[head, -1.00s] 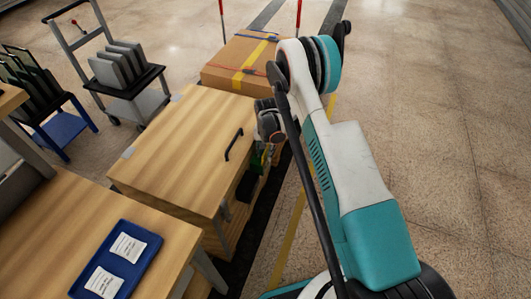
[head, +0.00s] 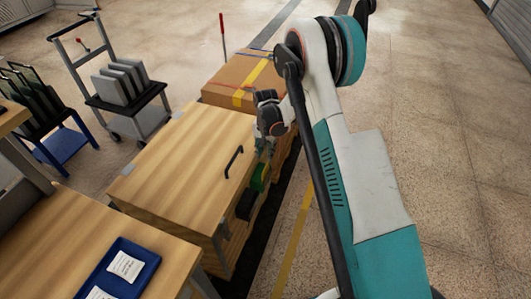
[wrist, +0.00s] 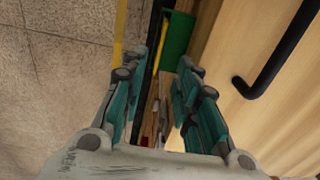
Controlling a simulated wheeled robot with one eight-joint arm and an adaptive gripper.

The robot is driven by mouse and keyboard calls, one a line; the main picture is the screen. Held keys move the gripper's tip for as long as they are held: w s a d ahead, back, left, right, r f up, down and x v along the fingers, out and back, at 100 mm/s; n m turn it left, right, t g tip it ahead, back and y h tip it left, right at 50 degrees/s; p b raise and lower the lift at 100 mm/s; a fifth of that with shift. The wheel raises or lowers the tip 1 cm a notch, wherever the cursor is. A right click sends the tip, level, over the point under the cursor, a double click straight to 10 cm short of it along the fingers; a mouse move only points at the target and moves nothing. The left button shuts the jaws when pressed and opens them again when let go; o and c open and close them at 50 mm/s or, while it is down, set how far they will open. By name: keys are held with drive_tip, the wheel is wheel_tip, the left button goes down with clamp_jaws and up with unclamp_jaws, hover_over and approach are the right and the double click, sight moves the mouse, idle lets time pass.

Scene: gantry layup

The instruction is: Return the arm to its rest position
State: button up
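My arm, white and teal, reaches up the right of the head view and bends over at the top. My gripper (head: 263,146) hangs from it beside the right side of the wooden chest (head: 180,158), pointing down, partly hidden there. In the wrist view my gripper (wrist: 158,95) shows its two teal fingers spread apart, with nothing held between them.
A green object (head: 260,177) sits on the chest's side just below my gripper; it also shows in the wrist view (wrist: 177,36). A black handle (head: 234,162) is on the lid. A strapped cardboard box (head: 225,88) stands behind. Open floor lies right.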

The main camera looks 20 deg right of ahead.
idle(0.4)
drive_tip(key=s+r+n+t, duration=0.1)
drive_tip(key=s+r, duration=0.3)
drive_tip(key=r, duration=0.5)
drive_tip(key=s+r+n+t, duration=0.1)
drive_tip(key=s+r, duration=0.3)
drive_tip(key=r, duration=0.6)
drive_tip(key=s+r+n+t, duration=0.1)
drive_tip(key=s+r, duration=0.3)
drive_tip(key=r, duration=0.5)
drive_tip(key=s+r+n+t, duration=0.2)
drive_tip(key=s+r, duration=0.1)
drive_tip(key=s, duration=0.8)
drive_tip(key=s+r+n+t, duration=0.2)
drive_tip(key=s+r, duration=0.1)
drive_tip(key=s, duration=0.7)
drive_tip(key=shift+s+r, duration=0.3)
drive_tip(key=shift+s, duration=0.05)
